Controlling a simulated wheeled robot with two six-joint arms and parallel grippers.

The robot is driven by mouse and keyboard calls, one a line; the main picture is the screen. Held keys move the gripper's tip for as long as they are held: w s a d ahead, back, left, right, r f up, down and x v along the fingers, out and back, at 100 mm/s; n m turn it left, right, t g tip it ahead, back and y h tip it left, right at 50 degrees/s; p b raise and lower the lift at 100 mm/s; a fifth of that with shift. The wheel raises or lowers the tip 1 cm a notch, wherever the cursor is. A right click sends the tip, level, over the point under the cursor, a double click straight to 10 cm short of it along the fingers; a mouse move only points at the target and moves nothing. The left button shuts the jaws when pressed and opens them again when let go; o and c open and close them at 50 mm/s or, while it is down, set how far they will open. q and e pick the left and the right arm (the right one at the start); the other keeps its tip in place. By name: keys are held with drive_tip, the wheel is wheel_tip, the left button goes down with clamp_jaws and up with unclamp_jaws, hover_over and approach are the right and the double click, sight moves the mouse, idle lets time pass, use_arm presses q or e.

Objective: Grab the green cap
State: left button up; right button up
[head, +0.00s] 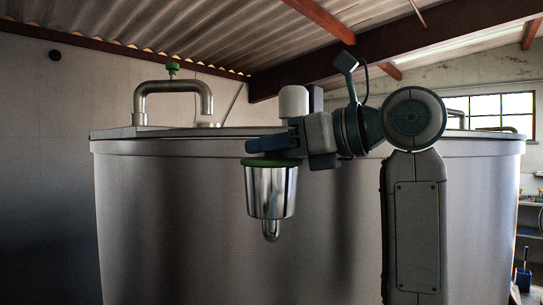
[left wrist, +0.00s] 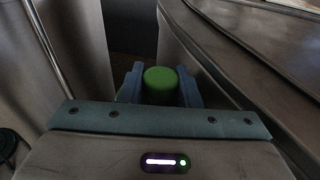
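In the head view a shiny metal cup with a narrow rounded lower end (head: 270,192) hangs upright in front of the tank. The wide rim of its green cap (head: 271,162) shows on top. My left gripper (head: 271,144) is right above that rim, and its finger hides the cap's raised knob. In the left wrist view the round green cap (left wrist: 160,82) stands between the two blue fingers of my left gripper (left wrist: 161,90). The fingers lie close against it on both sides, with no clear gap. My right gripper is not in view.
The large metal tank (head: 170,215) fills the background, close behind the cup. A bent pipe (head: 177,87) with a green knob (head: 173,67) stands on its top at the left. A shelf (head: 529,236) is at the far right.

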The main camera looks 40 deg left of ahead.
use_arm(q)
drive_tip(key=c, duration=0.4)
drive_tip(key=shift+s+r, duration=0.1)
drive_tip(key=shift+s, duration=0.05)
